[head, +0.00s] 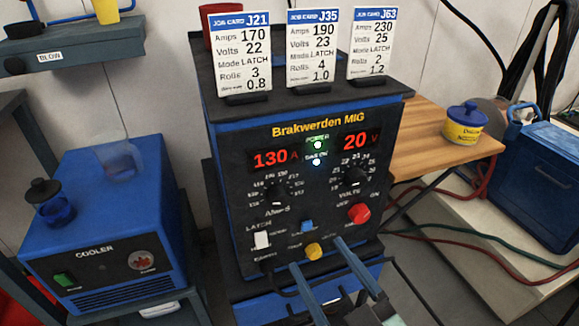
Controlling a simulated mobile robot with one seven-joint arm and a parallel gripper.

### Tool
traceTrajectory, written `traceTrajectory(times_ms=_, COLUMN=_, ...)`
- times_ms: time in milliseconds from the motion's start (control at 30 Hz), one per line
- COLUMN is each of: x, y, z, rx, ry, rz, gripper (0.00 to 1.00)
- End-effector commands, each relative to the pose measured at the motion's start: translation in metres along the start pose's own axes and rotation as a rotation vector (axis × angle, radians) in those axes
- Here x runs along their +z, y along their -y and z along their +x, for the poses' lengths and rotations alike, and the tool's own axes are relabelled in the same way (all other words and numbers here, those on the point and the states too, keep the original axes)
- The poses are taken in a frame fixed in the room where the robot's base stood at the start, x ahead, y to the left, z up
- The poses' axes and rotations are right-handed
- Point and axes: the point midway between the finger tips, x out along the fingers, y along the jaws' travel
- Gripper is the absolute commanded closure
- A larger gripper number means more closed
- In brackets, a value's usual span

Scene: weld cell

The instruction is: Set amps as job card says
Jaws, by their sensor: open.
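Three cards stand on top: J21 (242,52) says 170 amps, J35 (313,48) 190 amps, J63 (373,44) 230 amps. All three say LATCH. My gripper (315,254) is open, its two blue fingers low before the panel, below the amps knob. Contact with the yellow knob (313,251) cannot be told.
A white latch switch (262,240), a blue button (307,226) and a red knob (359,213) share the panel. A blue cooler (105,215) stands left. A wooden table (425,150) with a lidded pot (465,124) is right. Red and green hoses cross the right floor.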

Motion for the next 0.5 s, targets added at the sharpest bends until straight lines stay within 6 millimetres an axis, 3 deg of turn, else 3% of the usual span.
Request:
traceTrajectory(times_ms=100, x=-0.005, y=0.0, z=-0.008, rx=-0.011, ry=-0.003, rz=0.006, gripper=0.25)
traceTrajectory(times_ms=233, x=-0.004, y=0.002, z=-0.004, rx=-0.016, ry=-0.008, rz=0.005, gripper=0.25)
traceTrajectory(times_ms=500, x=-0.004, y=0.003, z=0.043, rx=-0.017, ry=-0.011, rz=0.003, gripper=0.25)
